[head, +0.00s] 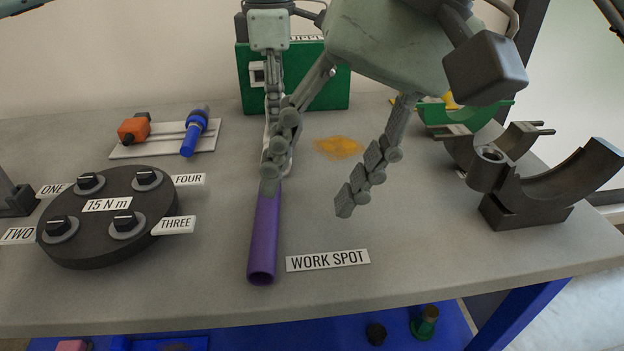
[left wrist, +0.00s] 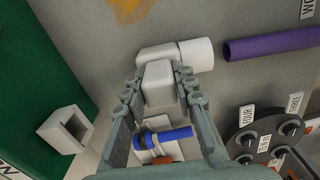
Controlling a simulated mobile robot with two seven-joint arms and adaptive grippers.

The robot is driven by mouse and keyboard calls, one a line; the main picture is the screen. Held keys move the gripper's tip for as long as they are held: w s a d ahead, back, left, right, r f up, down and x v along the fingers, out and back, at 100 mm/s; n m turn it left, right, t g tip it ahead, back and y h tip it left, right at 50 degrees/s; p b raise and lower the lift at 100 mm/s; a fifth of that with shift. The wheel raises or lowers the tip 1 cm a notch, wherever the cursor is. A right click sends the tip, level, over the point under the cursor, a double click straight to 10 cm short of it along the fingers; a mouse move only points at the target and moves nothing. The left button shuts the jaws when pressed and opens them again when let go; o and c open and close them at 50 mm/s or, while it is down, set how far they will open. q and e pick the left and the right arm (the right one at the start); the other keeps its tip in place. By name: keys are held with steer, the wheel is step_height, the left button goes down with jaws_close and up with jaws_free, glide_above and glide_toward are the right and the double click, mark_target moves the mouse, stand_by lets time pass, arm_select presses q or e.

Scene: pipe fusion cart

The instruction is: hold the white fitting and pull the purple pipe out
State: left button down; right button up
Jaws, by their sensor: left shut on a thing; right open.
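The white fitting (left wrist: 160,82) is between the fingers of my left gripper (left wrist: 160,95) in the left wrist view, and the gripper is shut on it. Its round socket points right, toward the purple pipe (left wrist: 272,43). A small gap shows between socket and pipe. In the head view the purple pipe (head: 263,240) lies on the table with its open end toward the front edge. My right gripper (head: 308,197) is open and empty, its left finger overlapping the pipe's far end in the picture. That finger mostly hides the fitting and my left fingertips there.
A black dial disc (head: 110,235) with several knobs stands left of the pipe. A "WORK SPOT" label (head: 328,260) lies right of it. Dark clamp halves (head: 560,185) stand at the right, a green box (head: 310,92) at the back.

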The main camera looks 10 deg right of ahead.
arm_select(q)
steer(key=c, duration=1.2)
jaws_free()
steer(key=shift+f, duration=0.2)
steer(key=shift+o, duration=0.3)
steer(key=shift+r, duration=0.1)
steer(key=shift+r, duration=0.1)
